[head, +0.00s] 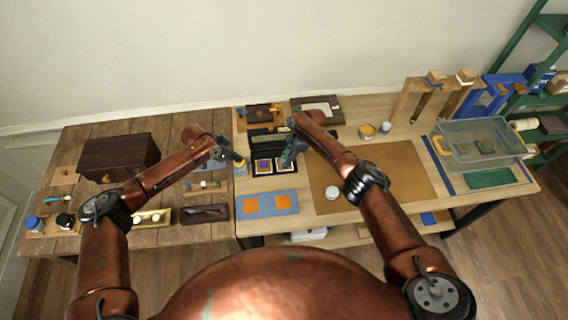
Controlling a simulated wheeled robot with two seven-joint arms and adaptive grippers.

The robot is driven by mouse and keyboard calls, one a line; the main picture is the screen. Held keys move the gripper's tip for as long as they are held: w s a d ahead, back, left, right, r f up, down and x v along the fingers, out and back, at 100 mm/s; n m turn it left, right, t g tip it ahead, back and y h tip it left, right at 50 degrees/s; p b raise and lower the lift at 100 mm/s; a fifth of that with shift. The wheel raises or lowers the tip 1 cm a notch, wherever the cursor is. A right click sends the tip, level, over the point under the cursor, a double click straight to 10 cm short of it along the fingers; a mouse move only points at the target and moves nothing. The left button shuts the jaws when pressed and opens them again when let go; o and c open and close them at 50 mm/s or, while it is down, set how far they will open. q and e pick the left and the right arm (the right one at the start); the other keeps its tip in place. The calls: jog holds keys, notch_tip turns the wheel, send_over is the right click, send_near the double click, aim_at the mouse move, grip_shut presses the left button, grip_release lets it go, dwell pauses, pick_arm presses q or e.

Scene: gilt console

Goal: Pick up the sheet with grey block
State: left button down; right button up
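A small black tray (274,173) on the workbench holds small pale sheets. The left one (262,166) bears a purple-blue block; the right one (284,167) is partly covered by my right gripper, and its block colour is unclear. I cannot make out a sheet with a grey block for sure. My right gripper (287,159) points down at the right part of the tray; whether it touches a sheet is unclear. My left gripper (238,161) is just left of the tray, beside a small yellowish thing. Finger gaps are too small to read.
A blue mat (267,212) with two orange squares lies in front of the tray. A brown board (400,165) and white disc (333,192) lie to the right. A clear box (480,140) stands far right, a dark wooden chest (118,157) at left.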

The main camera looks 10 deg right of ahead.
grip_shut()
pick_arm(q)
jog(key=shift+s, duration=0.1)
pick_arm(e)
notch_tip(320, 180, up, 10)
jog(key=f, duration=0.1)
jog(key=s+a+r, duration=0.1)
jog(key=s, duration=1.2)
jog(key=shift+a, duration=0.35)
jog(key=shift+w, duration=0.1)
